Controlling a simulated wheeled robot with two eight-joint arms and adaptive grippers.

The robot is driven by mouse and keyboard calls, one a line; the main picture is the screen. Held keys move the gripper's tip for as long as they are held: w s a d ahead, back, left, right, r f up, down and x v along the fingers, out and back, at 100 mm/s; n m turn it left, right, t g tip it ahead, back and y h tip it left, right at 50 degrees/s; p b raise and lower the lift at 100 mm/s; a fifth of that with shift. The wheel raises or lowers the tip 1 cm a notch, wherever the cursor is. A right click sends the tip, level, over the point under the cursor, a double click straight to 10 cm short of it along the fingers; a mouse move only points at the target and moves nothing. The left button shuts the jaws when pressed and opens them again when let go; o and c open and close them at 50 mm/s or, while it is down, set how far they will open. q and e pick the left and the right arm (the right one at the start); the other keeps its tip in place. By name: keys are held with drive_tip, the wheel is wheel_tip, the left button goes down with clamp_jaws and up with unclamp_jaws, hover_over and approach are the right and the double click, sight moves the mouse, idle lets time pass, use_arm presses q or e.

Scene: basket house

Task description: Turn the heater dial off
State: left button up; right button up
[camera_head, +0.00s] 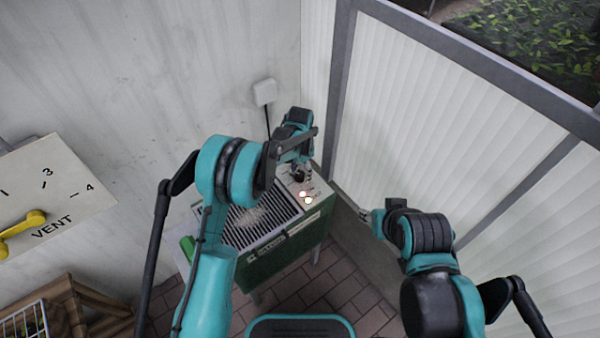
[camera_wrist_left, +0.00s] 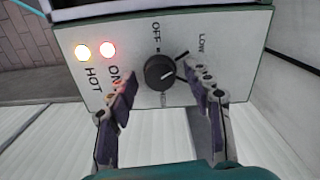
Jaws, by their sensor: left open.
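The heater (camera_head: 262,228) is a green box with a slatted top and a pale control panel (camera_head: 312,190). In the left wrist view the black round dial (camera_wrist_left: 159,72) sits on the panel between the labels OFF, LOW and a partly hidden one.
The HOT lamp (camera_wrist_left: 82,52) and the ON lamp (camera_wrist_left: 108,49) are lit. A white panelled wall (camera_head: 440,130) stands close on the right. A VENT panel (camera_head: 50,190) with a yellow handle (camera_head: 22,224) is at the left. A wooden crate (camera_head: 85,305) stands lower left.

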use_arm(q)
drive_tip(key=shift+c, duration=0.3)
drive_tip(key=c, duration=1.1)
drive_tip(key=n, duration=0.5)
drive_tip(key=shift+n, duration=0.4)
drive_tip(key=n, duration=0.6)
